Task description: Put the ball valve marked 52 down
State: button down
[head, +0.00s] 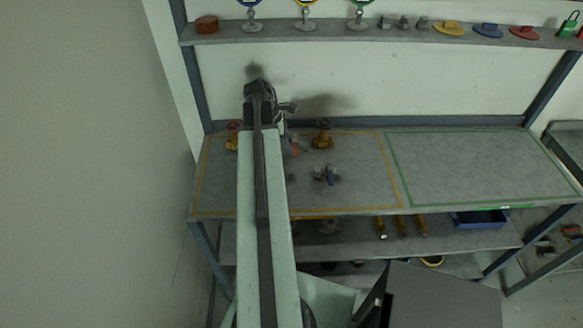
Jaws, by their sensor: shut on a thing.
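My gripper (262,90) is at the far end of my raised arm, in front of the back wall and above the rear edge of the bench. The arm and wrist hide the jaws and most of what they hold. I cannot read any mark 52 or make out the held ball valve clearly. No marks on these are legible.
The orange-outlined area also holds two yellow valves with red wheels, one left (232,136) and one right (323,135) of my arm. The green-outlined area (480,165) is bare. A shelf (350,33) with several small items runs above. A blue tray (478,219) sits below.

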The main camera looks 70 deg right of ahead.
jog(key=b, duration=0.3)
send_over(295, 167)
jog(key=w, duration=0.2)
jog(key=f, duration=0.4)
jog(key=shift+s+a, duration=0.15)
jog(key=shift+a, duration=0.05)
notch_tip(295, 167, down, 4)
jog(key=b, duration=0.3)
jog(key=shift+b, duration=0.3)
jog(key=c, duration=1.3)
grip_release()
jog(key=shift+r, duration=0.15)
